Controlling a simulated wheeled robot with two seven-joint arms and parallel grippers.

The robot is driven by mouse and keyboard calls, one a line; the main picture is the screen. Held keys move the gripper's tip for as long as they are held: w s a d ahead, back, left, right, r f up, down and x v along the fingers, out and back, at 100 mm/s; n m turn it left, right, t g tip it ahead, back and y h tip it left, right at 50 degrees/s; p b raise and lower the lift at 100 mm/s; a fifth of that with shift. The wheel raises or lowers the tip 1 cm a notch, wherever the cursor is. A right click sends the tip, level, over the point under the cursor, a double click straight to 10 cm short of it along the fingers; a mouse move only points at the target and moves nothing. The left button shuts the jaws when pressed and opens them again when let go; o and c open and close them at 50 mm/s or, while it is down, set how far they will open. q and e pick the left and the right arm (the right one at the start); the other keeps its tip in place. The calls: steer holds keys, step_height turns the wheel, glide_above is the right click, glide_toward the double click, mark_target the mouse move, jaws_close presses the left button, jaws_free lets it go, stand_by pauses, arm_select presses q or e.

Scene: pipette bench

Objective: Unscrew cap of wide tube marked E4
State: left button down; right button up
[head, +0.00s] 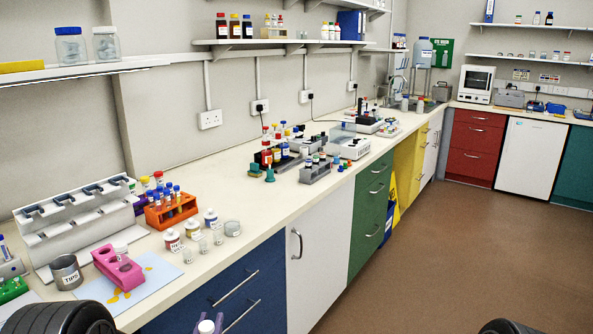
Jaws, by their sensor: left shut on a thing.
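My left gripper (208,325) shows only at its purplish fingertips, at the bottom edge in front of the blue drawers. It is shut on a small pale, white-topped thing, mostly cut off by the frame; I cannot tell whether it is a tube or a cap. No E4 marking is readable. My right gripper is not in view.
A grey TIPS cup (66,272) stands left of the pink rack. An orange rack (158,216) of blue-capped tubes, small labelled jars (172,239) and a white pipette stand (75,222) are behind. The bench's front strip right of the jars is clear.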

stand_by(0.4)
arm_select(q)
steer(key=s+d+f+m+g+h, duration=0.2)
steer(key=s+d+f+m+h, duration=0.1)
steer(key=d, duration=0.4)
steer(key=s+d+f+m+g+h, duration=0.2)
steer(key=s+d+f+m+h, duration=0.1)
steer(key=s+d+m+h, duration=0.2)
steer(key=s+d+h, duration=0.2)
steer(key=d+h, duration=0.1)
steer(key=shift+s+d+f+h, duration=0.2)
steer(key=shift+s+f+h, duration=0.1)
steer(key=shift+f, duration=0.1)
